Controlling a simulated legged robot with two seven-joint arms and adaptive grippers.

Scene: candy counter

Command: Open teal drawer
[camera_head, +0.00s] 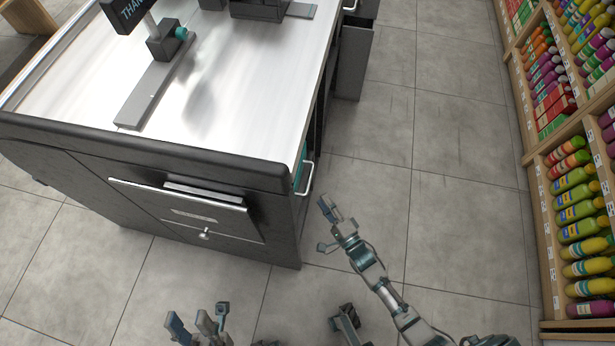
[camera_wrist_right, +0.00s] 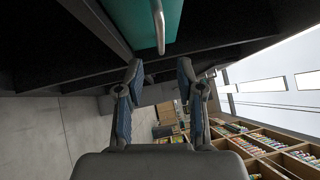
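The teal drawer (camera_head: 299,167) is a thin strip at the right side of the counter's near end, with its white bar handle (camera_head: 309,177) sticking out. In the right wrist view the teal drawer front (camera_wrist_right: 130,22) is at the top, with the pale handle (camera_wrist_right: 159,28) on it. My right gripper (camera_head: 328,212) is just below and right of the handle in the head view. In the wrist view its two fingers (camera_wrist_right: 159,74) are apart and empty, and the handle lies above the gap between them. My left gripper (camera_head: 197,322) is open and empty at the bottom edge, away from the counter.
The counter (camera_head: 250,80) has a metal top and dark edge. Shelves of bottles (camera_head: 580,215) line the right; tiled floor between is clear.

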